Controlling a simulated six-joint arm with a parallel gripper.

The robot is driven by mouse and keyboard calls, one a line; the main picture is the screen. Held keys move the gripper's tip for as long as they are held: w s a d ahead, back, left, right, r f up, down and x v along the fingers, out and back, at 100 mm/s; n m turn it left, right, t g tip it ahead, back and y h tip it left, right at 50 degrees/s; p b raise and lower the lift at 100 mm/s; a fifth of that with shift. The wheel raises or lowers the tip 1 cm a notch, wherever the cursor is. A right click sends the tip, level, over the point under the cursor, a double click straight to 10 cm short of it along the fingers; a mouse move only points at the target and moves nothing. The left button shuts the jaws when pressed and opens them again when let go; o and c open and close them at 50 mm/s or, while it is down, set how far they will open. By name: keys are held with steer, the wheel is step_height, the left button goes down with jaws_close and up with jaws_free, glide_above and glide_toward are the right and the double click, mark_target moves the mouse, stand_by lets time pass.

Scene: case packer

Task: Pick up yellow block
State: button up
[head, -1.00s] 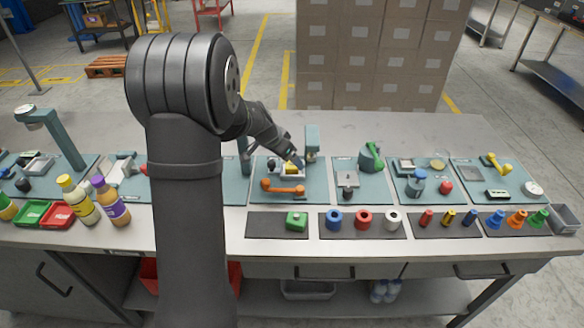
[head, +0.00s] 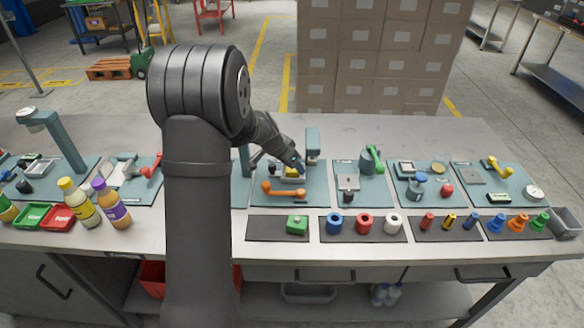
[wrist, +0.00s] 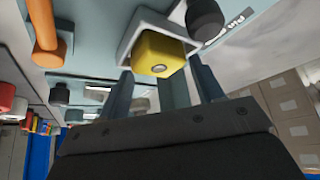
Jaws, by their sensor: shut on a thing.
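The yellow block (wrist: 160,54) has a round metal spot on its near face. It sits at the mouth of a pale holder (wrist: 133,38) in the wrist view. In the head view the block (head: 292,171) is small and partly covered by my gripper (head: 297,166). In the wrist view my gripper (wrist: 161,72) has one finger on each side of the block and is shut on it. The exact finger contact is hard to see. The block is still at the holder; I cannot tell whether it is lifted.
An orange handle (head: 283,190) lies in front of the holder, and a teal post (head: 312,143) stands close behind to the right. A dark knob (wrist: 205,18) is beside the holder. A green block (head: 297,223) sits on a dark mat nearer the front edge.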

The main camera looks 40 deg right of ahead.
steer(key=shift+r, duration=0.15)
steer(key=shift+r, duration=0.65)
steer(key=shift+a, duration=0.15)
steer(key=shift+a+f+h, duration=0.1)
steer(key=shift+a+h, duration=0.25)
steer(key=shift+h, duration=0.45)
steer(key=shift+a+h, duration=0.3)
steer(key=shift+h, duration=0.5)
